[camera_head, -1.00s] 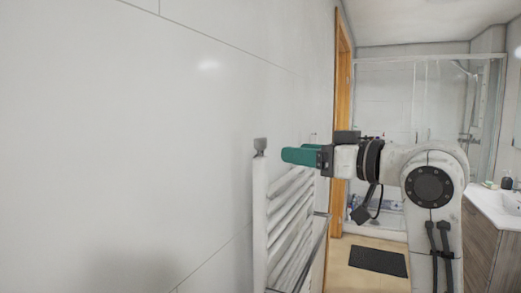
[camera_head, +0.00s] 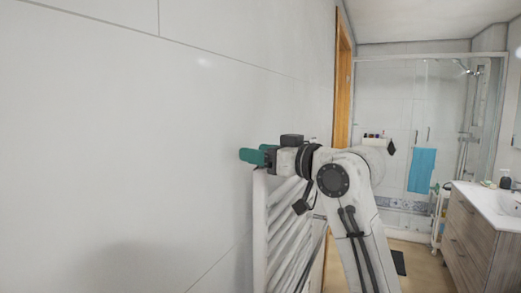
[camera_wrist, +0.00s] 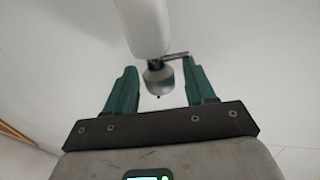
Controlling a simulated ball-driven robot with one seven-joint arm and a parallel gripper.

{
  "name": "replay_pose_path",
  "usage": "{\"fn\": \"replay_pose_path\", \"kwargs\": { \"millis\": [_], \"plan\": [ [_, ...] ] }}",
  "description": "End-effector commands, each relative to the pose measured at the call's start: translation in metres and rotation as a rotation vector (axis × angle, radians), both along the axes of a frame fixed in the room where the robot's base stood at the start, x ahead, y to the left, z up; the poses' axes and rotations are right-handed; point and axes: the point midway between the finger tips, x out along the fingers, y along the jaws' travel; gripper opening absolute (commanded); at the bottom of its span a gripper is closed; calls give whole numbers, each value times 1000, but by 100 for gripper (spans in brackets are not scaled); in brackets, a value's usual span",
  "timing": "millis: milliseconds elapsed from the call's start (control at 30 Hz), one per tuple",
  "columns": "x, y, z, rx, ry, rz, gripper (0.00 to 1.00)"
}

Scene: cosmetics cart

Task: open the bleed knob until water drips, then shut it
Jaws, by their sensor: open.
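The bleed knob (camera_wrist: 158,78) is a small grey rounded piece at the end of the white radiator tube (camera_wrist: 143,28) in the wrist view. A thin metal stub (camera_wrist: 176,55) sticks out beside it. A tiny dark dot shows just under the knob; I cannot tell what it is. My gripper (camera_wrist: 158,70) is open, with one green finger on each side of the knob and a gap to both. In the head view my gripper (camera_head: 252,156) is at the top of the towel radiator (camera_head: 261,225), and the knob is hidden there.
The radiator stands close along the white wall (camera_head: 120,120) on the left. A wooden door frame (camera_head: 342,90) is behind it. A wooden vanity (camera_head: 474,238) with a white basin is at the right, with a small cart (camera_head: 440,210) near it. A blue towel (camera_head: 422,170) hangs at the shower.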

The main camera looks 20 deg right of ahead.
Motion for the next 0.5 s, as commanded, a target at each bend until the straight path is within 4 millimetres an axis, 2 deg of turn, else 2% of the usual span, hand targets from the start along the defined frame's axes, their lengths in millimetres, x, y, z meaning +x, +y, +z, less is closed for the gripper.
{"fn": "replay_pose_path", "kwargs": {
  "millis": [233, 500],
  "plan": [
    [1, 0, 0, 0, 0, 0, 54],
    [0, 0, 0, 0, 0, 0, 29]
  ]
}}
